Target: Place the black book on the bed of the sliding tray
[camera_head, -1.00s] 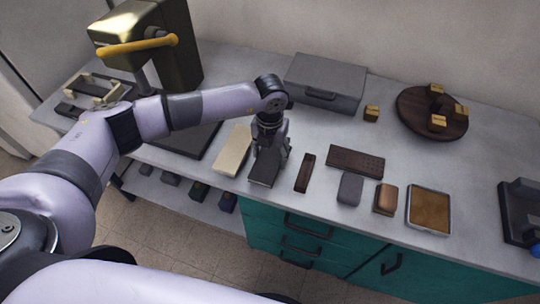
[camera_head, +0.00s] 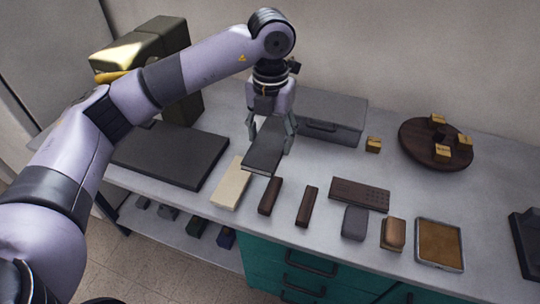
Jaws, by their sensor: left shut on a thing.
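My left gripper (camera_head: 271,125) is shut on the black book (camera_head: 264,147) and holds it above the worktop. The book is tilted, with its near end over the cream block (camera_head: 230,183). A wide dark flat slab (camera_head: 172,156) lies on the worktop to the left; I cannot tell whether it is the bed of the sliding tray. My left arm covers much of the area beyond it. My right gripper is not in view.
Two dark brown bars (camera_head: 270,196) (camera_head: 307,206) lie near the front edge. A grey case (camera_head: 328,118) stands at the back. A metallic machine (camera_head: 150,52) is behind my arm. A round wooden board (camera_head: 430,153) and a framed brown pad (camera_head: 439,245) are at right.

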